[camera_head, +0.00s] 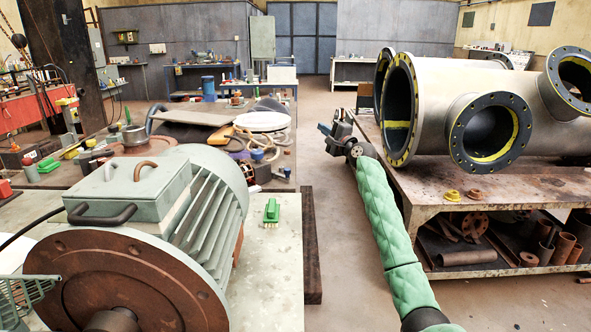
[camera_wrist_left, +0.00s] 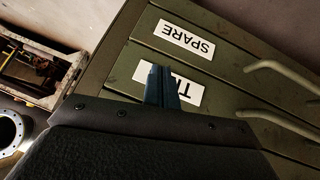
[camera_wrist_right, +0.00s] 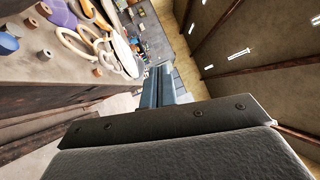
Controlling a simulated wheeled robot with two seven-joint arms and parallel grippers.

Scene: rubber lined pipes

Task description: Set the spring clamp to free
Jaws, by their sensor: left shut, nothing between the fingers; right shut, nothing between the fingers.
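I cannot make out a spring clamp for certain in any view. My right gripper (camera_head: 324,129) is at the end of the green-sleeved arm, above the floor gap between the two benches. It is shut and empty, and its blue fingers lie together in the right wrist view (camera_wrist_right: 160,72). My left gripper (camera_wrist_left: 160,72) shows only in the left wrist view. It is shut and empty, in front of a green drawer cabinet (camera_wrist_left: 140,52) with a SPARE label (camera_wrist_left: 187,38) and a second label partly hidden by the fingers.
Tools and rings crowd the bench behind. A large flanged pipe (camera_head: 440,95) lies on the right bench (camera_head: 500,185). Open floor (camera_head: 335,230) separates the benches.

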